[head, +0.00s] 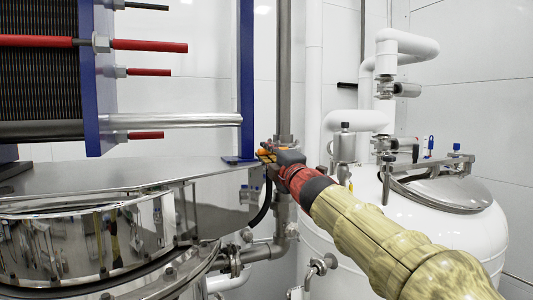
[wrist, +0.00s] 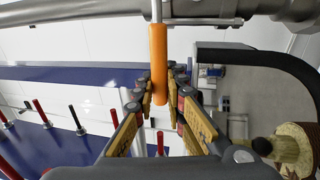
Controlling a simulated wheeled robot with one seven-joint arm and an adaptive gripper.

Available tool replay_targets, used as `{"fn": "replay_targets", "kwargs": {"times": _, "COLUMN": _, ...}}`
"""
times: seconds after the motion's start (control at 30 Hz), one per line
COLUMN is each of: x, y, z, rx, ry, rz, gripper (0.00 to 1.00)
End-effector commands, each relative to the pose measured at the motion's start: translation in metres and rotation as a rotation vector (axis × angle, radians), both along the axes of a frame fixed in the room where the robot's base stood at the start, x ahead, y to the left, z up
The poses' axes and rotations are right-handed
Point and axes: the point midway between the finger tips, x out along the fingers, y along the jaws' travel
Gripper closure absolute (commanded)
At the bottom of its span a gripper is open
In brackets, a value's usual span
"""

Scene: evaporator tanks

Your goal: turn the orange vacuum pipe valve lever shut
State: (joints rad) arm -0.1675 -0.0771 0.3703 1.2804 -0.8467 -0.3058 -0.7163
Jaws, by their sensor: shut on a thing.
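The orange valve lever (wrist: 158,60) shows in the wrist view as a cylindrical handle on a thin metal stem. The stem runs up to the grey vacuum pipe (wrist: 100,10) across the top. My gripper (wrist: 160,98) is shut on the lever, with a padded finger on each side near the handle's far end. In the head view my gripper (head: 270,157) is at the vertical grey pipe (head: 284,75). Only a small bit of the orange lever (head: 264,152) shows there. The valve body is mostly hidden behind my gripper.
A polished steel tank (head: 110,190) stands at left below a plate stack with blue frame posts (head: 246,80) and red-sleeved rods (head: 148,46). A white tank (head: 440,240) with fittings stands at right. A black curved bar (wrist: 260,55) is close to my gripper's right.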

Motion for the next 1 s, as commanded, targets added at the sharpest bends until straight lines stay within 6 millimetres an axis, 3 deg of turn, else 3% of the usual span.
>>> {"fn": "replay_targets", "kwargs": {"times": 0.27, "x": 0.0015, "y": 0.0004, "z": -0.0047, "rx": -0.004, "ry": 0.005, "rz": 0.0, "gripper": 1.0}}
{"fn": "replay_targets", "kwargs": {"times": 0.3, "x": 0.0015, "y": 0.0005, "z": -0.0048, "rx": -0.005, "ry": 0.006, "rz": 0.0, "gripper": 0.86}}
{"fn": "replay_targets", "kwargs": {"times": 0.6, "x": 0.001, "y": 0.0003, "z": -0.0032, "rx": -0.002, "ry": 0.003, "rz": 0.0, "gripper": 0.69}}
{"fn": "replay_targets", "kwargs": {"times": 1.0, "x": -0.0041, "y": -0.0021, "z": -0.0018, "rx": 0.0, "ry": 0.001, "rz": 0.0, "gripper": 0.69}}
